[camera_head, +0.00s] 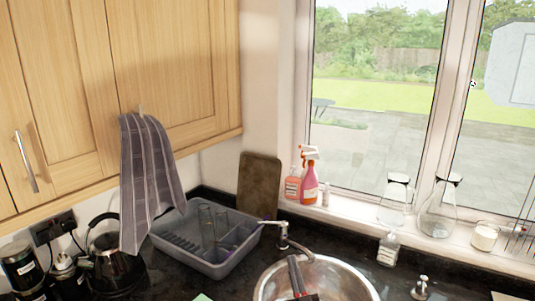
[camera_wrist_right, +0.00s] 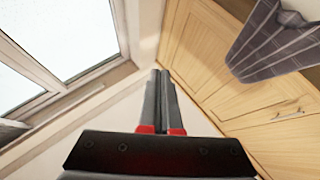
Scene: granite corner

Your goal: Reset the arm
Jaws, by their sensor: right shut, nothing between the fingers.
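My right gripper (camera_head: 294,262) shows at the bottom of the head view, in front of the round metal sink. In the right wrist view its two dark fingers (camera_wrist_right: 159,75) with red bases lie together, shut, with nothing between them. The fingers point up towards the room's corner, between the window and the wooden cupboards. The gripper holds nothing and touches nothing that I can see. My left gripper is not in either view.
The sink (camera_head: 350,275) and tap (camera_head: 283,232) are close by. A grey dish rack (camera_head: 205,262), black kettle (camera_head: 112,262) and hanging striped towel (camera_head: 150,180) are left. Spray bottles (camera_head: 309,185) and glass flasks (camera_head: 440,212) line the windowsill. Wooden cupboards (camera_head: 180,60) overhang the counter.

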